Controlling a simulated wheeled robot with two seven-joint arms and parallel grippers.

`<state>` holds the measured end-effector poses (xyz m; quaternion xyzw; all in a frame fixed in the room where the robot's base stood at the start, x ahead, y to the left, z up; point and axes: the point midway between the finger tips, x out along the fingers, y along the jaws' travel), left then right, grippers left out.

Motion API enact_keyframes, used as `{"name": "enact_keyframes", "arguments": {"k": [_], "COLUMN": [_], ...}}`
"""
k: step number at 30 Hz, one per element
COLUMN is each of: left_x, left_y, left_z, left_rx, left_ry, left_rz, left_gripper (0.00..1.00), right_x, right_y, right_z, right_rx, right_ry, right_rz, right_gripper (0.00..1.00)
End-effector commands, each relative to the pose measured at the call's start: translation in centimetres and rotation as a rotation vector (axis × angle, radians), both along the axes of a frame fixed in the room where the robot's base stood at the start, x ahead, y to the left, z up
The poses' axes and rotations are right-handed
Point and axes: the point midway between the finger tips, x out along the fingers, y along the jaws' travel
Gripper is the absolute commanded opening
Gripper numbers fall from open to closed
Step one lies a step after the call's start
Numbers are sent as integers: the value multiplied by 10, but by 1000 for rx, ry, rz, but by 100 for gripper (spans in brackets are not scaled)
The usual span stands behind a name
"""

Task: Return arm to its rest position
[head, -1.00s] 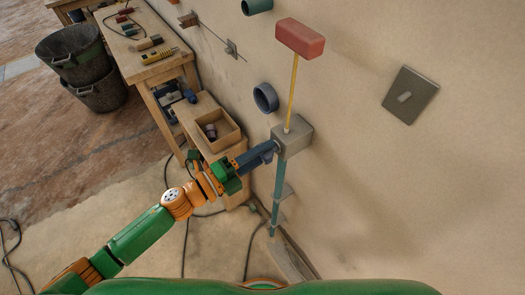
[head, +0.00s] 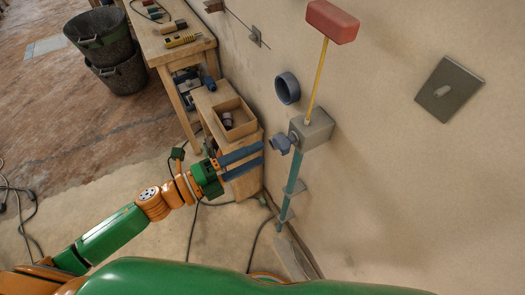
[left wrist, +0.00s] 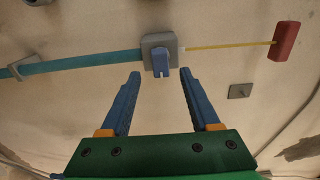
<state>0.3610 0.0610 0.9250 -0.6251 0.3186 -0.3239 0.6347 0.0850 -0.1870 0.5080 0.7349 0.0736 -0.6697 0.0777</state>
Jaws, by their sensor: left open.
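My left arm (head: 113,235), green and orange, comes in from the lower left in the head view. Its left gripper (head: 262,158) is open and empty, its two blue fingers apart, a short way off the grey wall box. In the left wrist view the open fingers (left wrist: 158,73) point at the blue-grey knob (left wrist: 161,62) on the box, with a gap between. The knob also shows in the head view (head: 281,144), on the left side of the grey box (head: 313,129). My right gripper is not in view.
A teal pipe (head: 291,172) runs down from the box, and a yellow rod with a red block (head: 332,21) rises above it. A wooden shelf with a box (head: 237,131) stands close behind the gripper. A workbench (head: 185,52) and dark buckets (head: 100,36) are farther left.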

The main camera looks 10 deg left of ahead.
Motion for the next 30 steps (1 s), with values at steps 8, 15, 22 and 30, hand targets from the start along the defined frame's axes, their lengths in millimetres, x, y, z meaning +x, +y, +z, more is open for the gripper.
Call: {"name": "enact_keyframes", "arguments": {"k": [8, 15, 22, 30], "left_x": [0, 0, 44, -68], "left_y": [0, 0, 63, 160], "left_z": [1, 0, -92, -328], "left_rx": [0, 0, -114, -385], "left_ry": [0, 0, 357, 1204], "left_rz": [0, 1, 361, 1148], "left_gripper": [62, 62, 62, 62], "right_x": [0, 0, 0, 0], "right_y": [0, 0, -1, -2], "right_z": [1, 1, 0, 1], "right_rx": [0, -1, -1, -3], "right_ry": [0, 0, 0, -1], "right_rz": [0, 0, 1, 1], "right_gripper": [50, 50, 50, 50]}}
